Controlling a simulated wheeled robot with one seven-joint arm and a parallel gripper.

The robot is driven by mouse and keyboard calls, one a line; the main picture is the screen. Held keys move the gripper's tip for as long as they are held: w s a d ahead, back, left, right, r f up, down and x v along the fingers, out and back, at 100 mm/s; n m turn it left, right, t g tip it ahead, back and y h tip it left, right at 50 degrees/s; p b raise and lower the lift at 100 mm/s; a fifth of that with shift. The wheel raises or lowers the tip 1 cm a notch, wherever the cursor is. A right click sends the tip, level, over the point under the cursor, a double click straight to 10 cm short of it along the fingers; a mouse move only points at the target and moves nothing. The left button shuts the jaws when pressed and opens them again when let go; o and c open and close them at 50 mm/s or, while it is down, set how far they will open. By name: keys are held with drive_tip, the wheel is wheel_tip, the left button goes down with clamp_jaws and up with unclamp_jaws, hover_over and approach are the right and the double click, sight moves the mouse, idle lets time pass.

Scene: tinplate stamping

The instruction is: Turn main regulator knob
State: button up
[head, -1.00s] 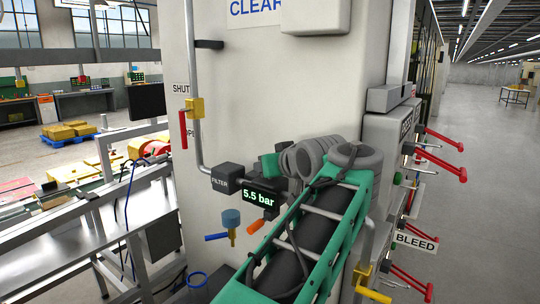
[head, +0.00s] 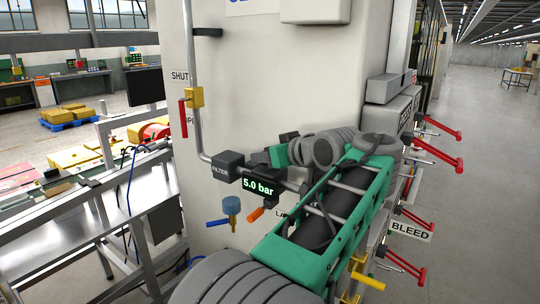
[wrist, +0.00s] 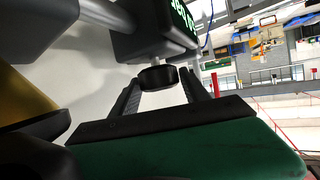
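The main regulator is a dark box with a green display (head: 258,187) reading 5.0 bar, on the pipe beside the filter in the head view. In the wrist view its black round knob (wrist: 158,78) hangs on a short stem below the dark housing (wrist: 150,35). My gripper (wrist: 160,82) has one finger on each side of the knob, close against it, and appears shut on it. In the head view my green arm hides the knob and fingers.
A filter block (head: 229,166) sits left of the display. A red shut-off lever (head: 183,118) is up left. Red levers and a BLEED sign (head: 410,228) are at right.

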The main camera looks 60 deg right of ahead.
drive_tip(key=shift+o, duration=1)
drive_tip(key=v, duration=0.7)
drive_tip(key=shift+s+a+r, duration=0.15)
drive_tip(key=shift+s+a, duration=0.1)
drive_tip(key=shift+s, duration=0.05)
drive_tip(key=shift+r, duration=0.1)
